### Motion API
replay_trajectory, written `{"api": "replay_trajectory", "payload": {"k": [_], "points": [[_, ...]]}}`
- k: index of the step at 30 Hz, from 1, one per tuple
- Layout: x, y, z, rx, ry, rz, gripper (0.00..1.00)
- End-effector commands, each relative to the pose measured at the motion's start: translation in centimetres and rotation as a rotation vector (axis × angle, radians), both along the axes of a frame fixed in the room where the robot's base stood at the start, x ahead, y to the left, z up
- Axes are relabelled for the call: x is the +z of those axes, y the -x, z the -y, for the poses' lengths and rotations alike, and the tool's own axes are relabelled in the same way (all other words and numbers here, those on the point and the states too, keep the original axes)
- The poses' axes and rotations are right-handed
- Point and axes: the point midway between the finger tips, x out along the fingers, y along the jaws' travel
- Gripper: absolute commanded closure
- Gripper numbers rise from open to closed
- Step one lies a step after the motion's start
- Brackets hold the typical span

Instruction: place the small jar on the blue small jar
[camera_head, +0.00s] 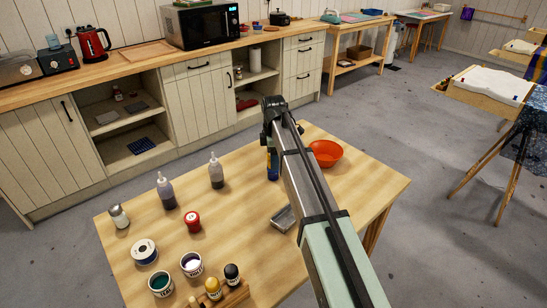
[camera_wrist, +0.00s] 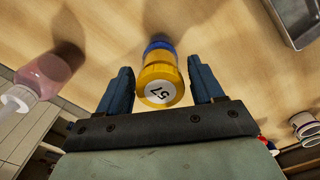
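A small yellow jar with a white round label reading 57 (camera_wrist: 160,80) sits between my gripper's fingers in the wrist view. A blue part (camera_wrist: 160,45) shows at its far end, likely the blue small jar; whether the two touch I cannot tell. My gripper (camera_wrist: 162,75) has its two dark blue fingers on either side of the yellow jar, with a narrow gap visible on each side. In the head view my gripper (camera_head: 272,164) is low over the table, and my arm hides most of the jars there.
An orange bowl (camera_head: 326,153) stands to the right and a metal tray (camera_head: 284,218) nearer.

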Motion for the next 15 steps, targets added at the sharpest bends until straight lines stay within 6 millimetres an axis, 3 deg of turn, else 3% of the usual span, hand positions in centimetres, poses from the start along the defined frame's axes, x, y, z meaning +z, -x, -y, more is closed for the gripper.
{"api": "replay_trajectory", "payload": {"k": [10,15], "points": [[0.2,0.0,0.0,0.0,0.0,0.0,0.27],[1.5,-0.1,0.0,0.0,0.0,0.001,0.27]]}}
